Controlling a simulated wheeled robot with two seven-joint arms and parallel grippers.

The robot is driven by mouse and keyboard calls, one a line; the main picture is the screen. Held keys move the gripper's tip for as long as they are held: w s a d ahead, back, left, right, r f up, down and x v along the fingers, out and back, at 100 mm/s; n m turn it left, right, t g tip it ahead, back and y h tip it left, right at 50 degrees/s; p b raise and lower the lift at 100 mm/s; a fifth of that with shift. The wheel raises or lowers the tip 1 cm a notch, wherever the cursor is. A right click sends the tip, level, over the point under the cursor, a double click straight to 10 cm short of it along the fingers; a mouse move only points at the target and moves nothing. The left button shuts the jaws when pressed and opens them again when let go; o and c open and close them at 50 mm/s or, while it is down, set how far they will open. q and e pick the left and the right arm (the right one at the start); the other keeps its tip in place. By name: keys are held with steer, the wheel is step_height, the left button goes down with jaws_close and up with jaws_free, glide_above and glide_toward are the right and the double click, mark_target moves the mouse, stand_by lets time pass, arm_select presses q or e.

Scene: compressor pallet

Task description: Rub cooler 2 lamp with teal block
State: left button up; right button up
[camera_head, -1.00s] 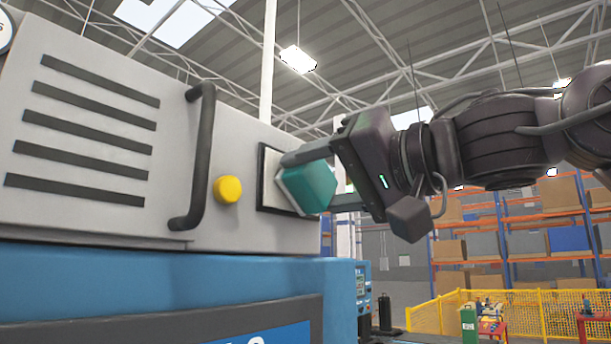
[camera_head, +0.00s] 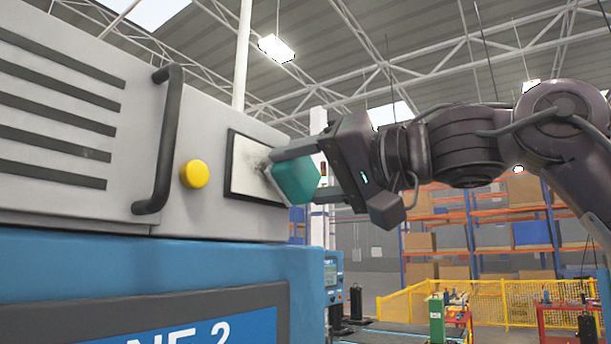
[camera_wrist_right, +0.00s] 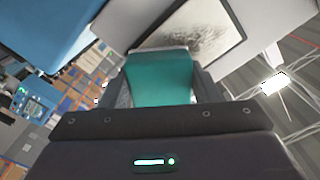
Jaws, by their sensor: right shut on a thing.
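My right gripper (camera_head: 305,172) is shut on the teal block (camera_head: 297,182); the block also shows in the right wrist view (camera_wrist_right: 160,80). The block is at the right part of a pale, dark-framed panel (camera_head: 245,168) on the grey machine face. The panel has a dark grey smudge, seen larger in the wrist view (camera_wrist_right: 195,38). Whether the block touches the panel I cannot tell. A yellow round dome (camera_head: 194,174) sits left of the panel. No label shows which of these is the cooler 2 lamp. My left gripper is not in view.
A black handle (camera_head: 165,140) stands out from the grey machine housing (camera_head: 130,50), left of the dome. A blue lower body (camera_head: 150,270) carries a sign ending in "2". Yellow fencing (camera_head: 480,300) and shelving (camera_head: 500,235) are far behind. Open space lies right of the machine.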

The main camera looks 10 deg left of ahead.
mark_target(240, 165)
steer(key=shift+s+a+f+b, duration=0.1)
steer(key=shift+s+a+b, duration=0.3)
steer(key=shift+s, duration=0.55)
steer(key=shift+s+a+r+b, duration=0.1)
steer(key=shift+s+a+b, duration=0.25)
steer(key=shift+s, duration=0.55)
steer(key=shift+s+a+f+b, duration=0.1)
steer(key=shift+s+a+b, duration=0.25)
steer(key=shift+s, duration=0.6)
steer(key=shift+s+a+b, duration=0.15)
steer(key=shift+s, duration=0.35)
steer(key=shift+s+a+b, duration=0.15)
steer(key=shift+s, duration=0.35)
steer(key=shift+w, duration=0.1)
steer(key=shift+d, duration=0.2)
steer(key=shift+s+d+b, duration=0.2)
steer(key=shift+d+b, duration=0.2)
steer(key=shift+d, duration=0.2)
steer(key=shift+b+v, duration=0.55)
steer(key=shift+v, duration=1.7)
